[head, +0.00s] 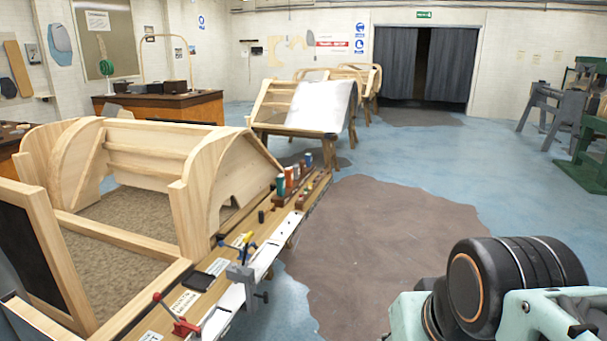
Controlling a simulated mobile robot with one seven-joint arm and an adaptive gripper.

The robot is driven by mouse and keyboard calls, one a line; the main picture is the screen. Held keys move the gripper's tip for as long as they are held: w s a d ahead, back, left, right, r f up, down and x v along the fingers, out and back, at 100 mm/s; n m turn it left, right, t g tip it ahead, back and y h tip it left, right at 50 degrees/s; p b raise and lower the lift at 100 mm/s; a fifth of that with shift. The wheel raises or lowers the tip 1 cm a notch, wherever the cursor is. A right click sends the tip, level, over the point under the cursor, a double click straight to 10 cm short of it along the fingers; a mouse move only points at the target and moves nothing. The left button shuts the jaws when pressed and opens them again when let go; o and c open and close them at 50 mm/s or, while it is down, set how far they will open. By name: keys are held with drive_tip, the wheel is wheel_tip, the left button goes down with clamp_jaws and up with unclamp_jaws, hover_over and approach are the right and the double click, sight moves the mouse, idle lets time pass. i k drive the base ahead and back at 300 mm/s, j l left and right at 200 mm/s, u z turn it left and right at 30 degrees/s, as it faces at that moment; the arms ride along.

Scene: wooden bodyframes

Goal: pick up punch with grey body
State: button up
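I cannot make out a punch with a grey body for certain. Several small upright tools stand in a wooden rack (292,194) at the far end of a narrow bench (215,287); they are too small to tell apart. A small dark upright piece (261,216) stands on the bench nearer to me. A grey clamp-like tool (240,276) sits at the bench's right edge. My arm shows at the lower right, right of the bench and apart from it. My gripper is not in view.
A large wooden bodyframe (150,150) stands left along the bench. A red-based tool (184,327) and a black flat item (196,281) lie on the bench. The floor (370,230) right of the bench is open. More frames (315,105) stand farther back.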

sight(296, 168)
drive_tip(key=i+l+u, duration=0.2)
drive_tip(key=i+l, duration=0.4)
drive_tip(key=i+l+u, duration=0.2)
drive_tip(key=i, duration=0.9)
drive_tip(key=i+j+u, duration=0.2)
drive_tip(key=u, duration=1.8)
drive_tip(key=z, duration=1.95)
